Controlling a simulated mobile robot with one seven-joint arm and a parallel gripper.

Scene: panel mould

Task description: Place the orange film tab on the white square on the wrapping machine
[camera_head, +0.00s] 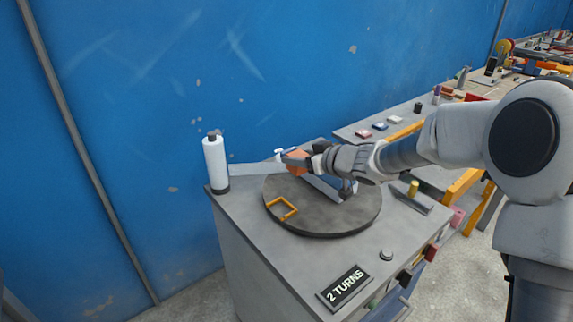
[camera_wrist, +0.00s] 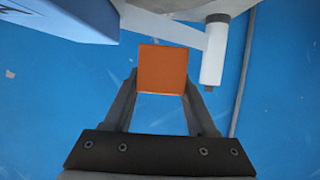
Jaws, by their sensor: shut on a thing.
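The orange film tab (camera_head: 297,160) is at the end of a pale film strip (camera_head: 255,169) that runs from the white film roll (camera_head: 214,162) on the wrapping machine (camera_head: 262,250). My gripper (camera_head: 308,161) is shut on the tab, above the far part of the round turntable (camera_head: 345,218). In the wrist view the tab (camera_wrist: 162,70) sits between the two fingertips (camera_wrist: 162,85), with the roll (camera_wrist: 215,50) to its upper right. A small white piece (camera_head: 280,153) shows just behind the tab; I cannot tell whether it is the white square.
An orange corner frame (camera_head: 282,208) lies on the turntable. A pale blue-grey object (camera_head: 322,188) is partly hidden under my arm; a blue box edge (camera_wrist: 62,18) shows in the wrist view. A "2 TURNS" sign (camera_head: 346,287) and a round button (camera_head: 386,254) are at the front. A cluttered bench stands right.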

